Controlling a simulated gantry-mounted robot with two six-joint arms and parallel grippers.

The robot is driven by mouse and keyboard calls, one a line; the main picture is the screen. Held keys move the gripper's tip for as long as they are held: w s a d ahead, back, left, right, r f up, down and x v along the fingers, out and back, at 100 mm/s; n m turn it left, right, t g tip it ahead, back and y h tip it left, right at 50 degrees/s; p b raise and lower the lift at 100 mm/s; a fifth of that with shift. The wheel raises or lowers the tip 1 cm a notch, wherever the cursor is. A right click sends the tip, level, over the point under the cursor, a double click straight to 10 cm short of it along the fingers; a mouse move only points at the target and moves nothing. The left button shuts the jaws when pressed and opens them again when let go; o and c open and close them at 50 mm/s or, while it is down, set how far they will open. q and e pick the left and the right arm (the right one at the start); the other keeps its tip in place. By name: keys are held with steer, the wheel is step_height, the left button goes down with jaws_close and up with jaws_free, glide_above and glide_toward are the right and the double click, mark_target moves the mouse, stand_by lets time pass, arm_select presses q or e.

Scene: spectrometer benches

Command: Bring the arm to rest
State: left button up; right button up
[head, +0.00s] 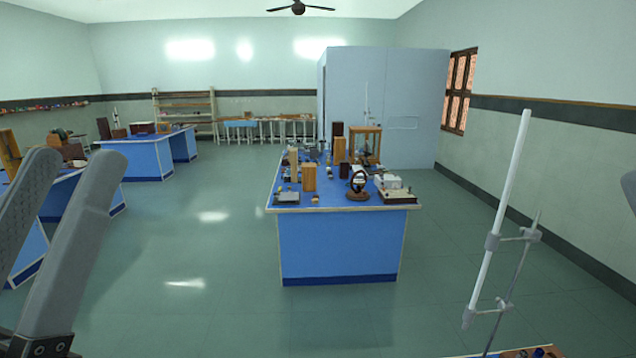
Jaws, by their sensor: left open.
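My left gripper (75,160) stands at the left edge of the head view, with its two grey fingers pointing up. The fingers are apart and nothing shows between them. The gripper is close to the camera and in front of the left-hand benches. A small grey piece at the right edge may be part of my right arm or gripper. Too little of it shows to tell its state.
A blue bench (340,245) with several instruments on it stands in the middle. A stand with a white tube (500,215) rises close by at lower right. Another blue bench (140,158) is at back left. Open floor (190,260) lies between the benches.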

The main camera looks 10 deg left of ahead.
arm_select(q)
step_height(320, 180, up, 24)
steer(key=p, duration=2)
steer(key=shift+p, duration=0.4)
steer(key=shift+r, duration=0.1)
